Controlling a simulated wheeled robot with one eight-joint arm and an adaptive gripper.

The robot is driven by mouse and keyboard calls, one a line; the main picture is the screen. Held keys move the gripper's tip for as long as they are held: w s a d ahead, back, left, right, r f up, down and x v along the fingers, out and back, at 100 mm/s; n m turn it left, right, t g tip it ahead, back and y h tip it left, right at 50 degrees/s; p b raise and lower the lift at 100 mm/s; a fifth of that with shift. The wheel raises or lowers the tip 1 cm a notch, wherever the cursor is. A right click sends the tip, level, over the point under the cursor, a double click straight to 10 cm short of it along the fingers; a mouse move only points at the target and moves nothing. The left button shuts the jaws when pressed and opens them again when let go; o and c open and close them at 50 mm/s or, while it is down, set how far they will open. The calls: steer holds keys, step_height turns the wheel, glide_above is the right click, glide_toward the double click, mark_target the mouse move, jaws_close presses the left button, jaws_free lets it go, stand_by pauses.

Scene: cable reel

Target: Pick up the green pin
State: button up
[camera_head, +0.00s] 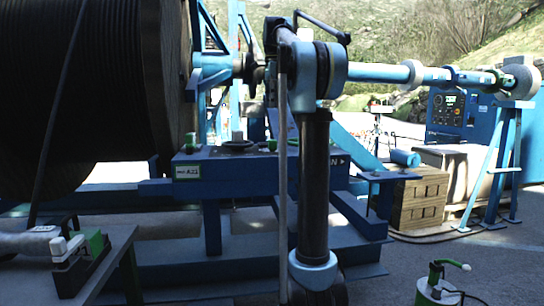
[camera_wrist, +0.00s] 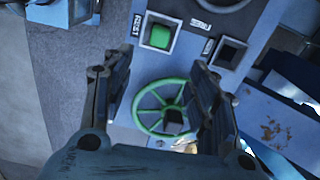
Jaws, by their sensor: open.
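A green block-shaped piece, which looks like the green pin (camera_wrist: 160,36), sits in a pale-framed square socket on the grey panel in the wrist view. My gripper (camera_wrist: 160,105) is open in the wrist view, its dark fingers spread apart with nothing held between them. The green piece lies beyond the fingertips, apart from them. In the head view, small green pieces stand on the blue bench top, one at the left (camera_head: 190,140) and one near the middle (camera_head: 272,145); I cannot tell which is the pin. My gripper cannot be made out in the head view.
A green spoked wheel (camera_wrist: 140,112) lies below the fingers in the wrist view. A dark square socket (camera_wrist: 228,52) is beside the green piece. In the head view, a large cable reel (camera_head: 80,90) stands left, a wooden crate (camera_head: 418,200) right.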

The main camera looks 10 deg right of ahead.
glide_above(273, 142)
steer(key=w, duration=0.3)
steer(key=shift+m, duration=0.3)
steer(key=f, duration=1.1)
steer(key=shift+s+d+f, duration=0.15)
steer(key=shift+d, duration=0.05)
steer(key=shift+s+a+f, duration=0.1)
steer(key=shift+s+f, duration=0.1)
steer(key=shift+f, duration=1.15)
steer(key=shift+s+f, duration=0.2)
steer(key=shift+f, duration=1.15)
jaws_close()
